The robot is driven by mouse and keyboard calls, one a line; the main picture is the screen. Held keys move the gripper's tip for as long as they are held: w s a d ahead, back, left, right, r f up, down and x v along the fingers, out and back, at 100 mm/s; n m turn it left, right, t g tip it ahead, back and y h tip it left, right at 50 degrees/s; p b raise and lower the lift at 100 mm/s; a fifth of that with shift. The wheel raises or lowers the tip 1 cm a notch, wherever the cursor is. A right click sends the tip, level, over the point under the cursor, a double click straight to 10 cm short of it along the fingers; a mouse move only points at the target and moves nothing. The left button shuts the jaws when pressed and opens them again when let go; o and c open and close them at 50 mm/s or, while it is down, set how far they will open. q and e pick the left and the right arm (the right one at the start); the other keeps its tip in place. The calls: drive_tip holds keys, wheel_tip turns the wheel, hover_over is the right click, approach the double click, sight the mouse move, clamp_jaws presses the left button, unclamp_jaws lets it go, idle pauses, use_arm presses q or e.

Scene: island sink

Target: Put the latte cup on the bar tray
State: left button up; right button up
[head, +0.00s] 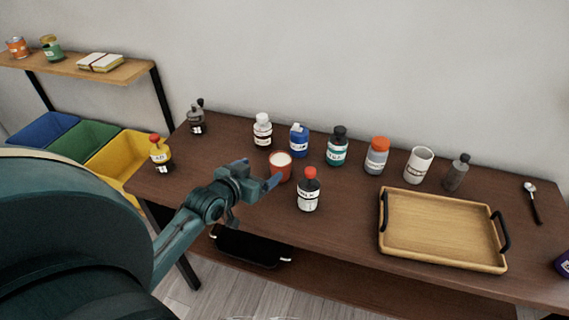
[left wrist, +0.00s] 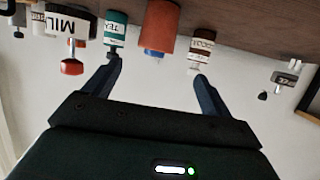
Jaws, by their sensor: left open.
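The latte cup (head: 281,168) is a red-orange cup with a pale creamy top, upright on the dark brown table. It also shows upside down in the left wrist view (left wrist: 160,28), ahead of the gap between my fingers. My left gripper (head: 262,173) is open and empty, just left of the cup in the head view. Its fingers show apart in the left wrist view (left wrist: 157,70). I cannot tell whether a finger touches the cup. The bar tray (head: 440,232), light wood with black handles, lies to the right and is empty. My right gripper is out of view.
A red-capped milk bottle (head: 308,192) stands close to the cup's right front. Table between milk bottle and tray is clear.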

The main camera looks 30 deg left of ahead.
sight(280, 159)
use_arm(q)
drive_tip(key=x, duration=0.4)
drive_tip(key=shift+w+f, duration=0.1)
drive_tip(key=shift+w, duration=0.2)
drive_tip(key=shift+d+x, duration=0.15)
drive_tip(key=shift+x, duration=1.35)
drive_tip(key=shift+d+x, duration=0.2)
drive_tip(key=shift+x, duration=1.3)
drive_tip(key=shift+c, duration=0.4)
drive_tip(key=c, duration=1.2)
